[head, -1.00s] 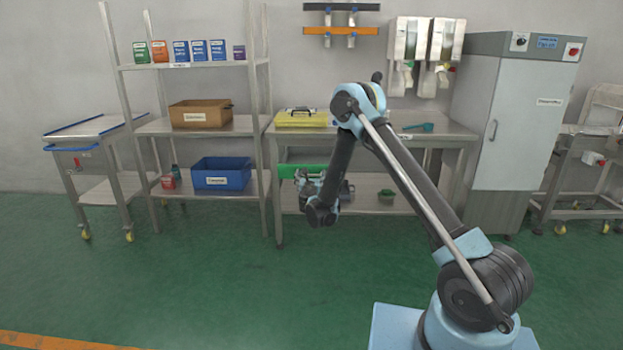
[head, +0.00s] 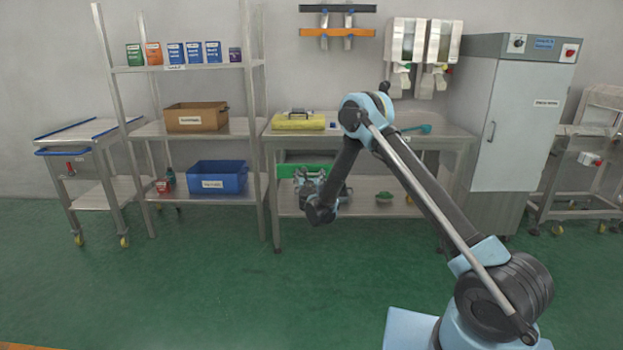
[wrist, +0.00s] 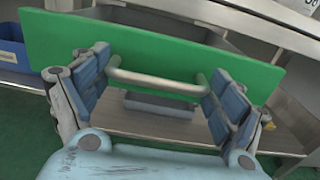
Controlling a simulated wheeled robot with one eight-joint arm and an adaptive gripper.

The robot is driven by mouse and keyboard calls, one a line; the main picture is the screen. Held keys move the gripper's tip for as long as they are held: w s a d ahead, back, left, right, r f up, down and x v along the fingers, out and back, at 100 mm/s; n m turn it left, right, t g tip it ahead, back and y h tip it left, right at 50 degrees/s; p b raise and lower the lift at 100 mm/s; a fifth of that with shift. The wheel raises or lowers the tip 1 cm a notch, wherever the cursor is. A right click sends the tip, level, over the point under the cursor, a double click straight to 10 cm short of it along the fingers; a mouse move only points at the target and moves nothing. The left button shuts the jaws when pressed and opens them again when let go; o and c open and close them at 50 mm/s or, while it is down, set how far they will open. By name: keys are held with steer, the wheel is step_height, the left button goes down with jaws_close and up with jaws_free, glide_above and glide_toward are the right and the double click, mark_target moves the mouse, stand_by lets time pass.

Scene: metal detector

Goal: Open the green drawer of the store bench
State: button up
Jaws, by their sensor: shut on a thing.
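The store bench (head: 440,140) is a steel table against the wall. Its green drawer front (head: 293,170) is under the left part of the top, partly hidden by my gripper. In the wrist view the green front (wrist: 130,48) fills the upper middle, with a pale bar handle (wrist: 155,80) across it. My gripper (wrist: 157,85) is shut on the handle, one blue-padded finger at each end of it. In the head view my gripper (head: 310,180) is small, in front of the drawer.
A yellow case (head: 299,122) and a teal scoop (head: 418,129) lie on the bench top. A shelf rack with a blue bin (head: 217,178) stands left, a grey cabinet (head: 515,125) right. The green floor (head: 200,275) in front is clear.

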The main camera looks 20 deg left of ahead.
steer(key=o, duration=1.3)
steer(key=shift+w+d, duration=0.1)
steer(key=shift+d, duration=0.15)
steer(key=shift+a, duration=0.25)
steer(key=shift+s, duration=0.2)
steer(key=v, duration=1.2)
steer(key=shift+w+d, duration=0.1)
